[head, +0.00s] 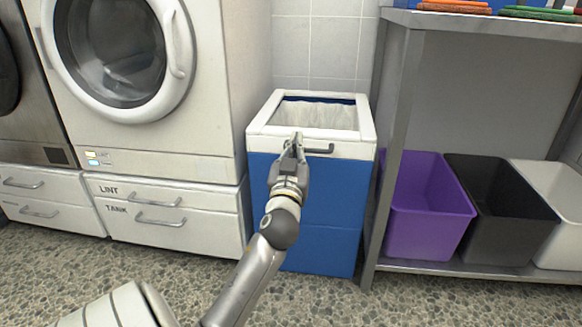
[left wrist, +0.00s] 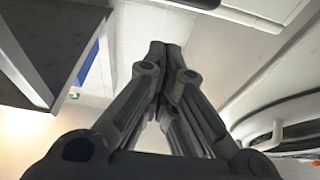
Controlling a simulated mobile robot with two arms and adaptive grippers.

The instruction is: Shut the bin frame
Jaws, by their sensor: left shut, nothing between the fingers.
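The bin frame (head: 262,118) is a white rectangular rim on top of a blue bin (head: 335,195), with a pale liner (head: 325,114) inside its opening. A dark handle (head: 320,151) is on the front of the frame. My left gripper (head: 296,138) is at the front edge of the frame, just left of the handle; I cannot tell whether it touches. Its fingers are shut and empty, and they also show closed together in the left wrist view (left wrist: 163,48). The bin frame is not seen in the left wrist view. My right gripper is not in view.
A white dryer (head: 215,85) stands left of the bin above drawers (head: 150,200). A metal shelf post (head: 400,110) rises close on the right. Purple (head: 425,215), black (head: 495,210) and white (head: 560,200) tubs sit on the low shelf. The floor (head: 330,295) in front is clear.

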